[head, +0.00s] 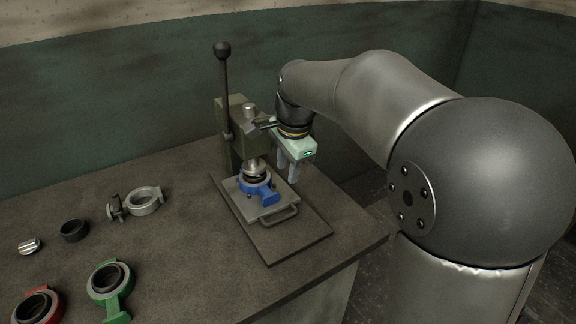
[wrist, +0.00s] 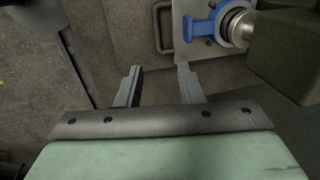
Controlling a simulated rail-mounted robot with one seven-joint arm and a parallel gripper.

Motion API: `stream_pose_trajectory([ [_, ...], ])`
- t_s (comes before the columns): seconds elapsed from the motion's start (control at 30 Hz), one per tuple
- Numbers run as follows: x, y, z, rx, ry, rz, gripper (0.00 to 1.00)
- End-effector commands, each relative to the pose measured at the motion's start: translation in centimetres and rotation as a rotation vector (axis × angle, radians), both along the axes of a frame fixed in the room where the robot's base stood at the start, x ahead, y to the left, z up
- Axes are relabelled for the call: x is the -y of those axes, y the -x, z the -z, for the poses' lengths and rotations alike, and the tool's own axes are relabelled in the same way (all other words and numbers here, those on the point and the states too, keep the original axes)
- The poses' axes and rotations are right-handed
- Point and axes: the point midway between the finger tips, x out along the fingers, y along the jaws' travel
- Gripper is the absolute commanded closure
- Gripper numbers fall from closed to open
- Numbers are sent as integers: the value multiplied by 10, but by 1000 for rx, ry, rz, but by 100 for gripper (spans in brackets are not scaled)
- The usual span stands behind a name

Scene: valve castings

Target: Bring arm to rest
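My gripper (head: 290,167) hangs from my arm beside the press, to the right of its ram and above the press plate. In the wrist view its two fingers (wrist: 160,84) stand apart with nothing between them. A blue valve casting (head: 261,187) lies on the press plate under the ram, and it also shows in the wrist view (wrist: 202,28). The gripper is apart from the casting.
The press (head: 232,125) has an upright lever (head: 225,95). Its plate (head: 262,209) has a handle. On the bench (head: 160,245) lie a grey casting (head: 144,200), a black ring (head: 74,231), a small metal part (head: 29,245), a green casting (head: 110,281) and a red casting (head: 37,305).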

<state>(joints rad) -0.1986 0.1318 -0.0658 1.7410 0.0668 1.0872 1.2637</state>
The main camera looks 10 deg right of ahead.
Motion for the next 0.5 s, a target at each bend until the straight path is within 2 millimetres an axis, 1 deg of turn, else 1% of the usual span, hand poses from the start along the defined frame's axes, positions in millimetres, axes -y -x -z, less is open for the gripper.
stream_pose_trajectory([
  [0.2, 0, 0, 0, 0, 0, 0, 66],
  [0.27, 4, 10, 3, -3, 8, -39, 66],
  [0.37, 18, 44, 13, -11, 41, -193, 66],
  [0.4, 24, 65, 20, -17, 58, -284, 66],
  [0.47, 34, 99, 34, -25, 85, -438, 66],
  [0.5, 41, 122, 44, -32, 103, -544, 66],
])
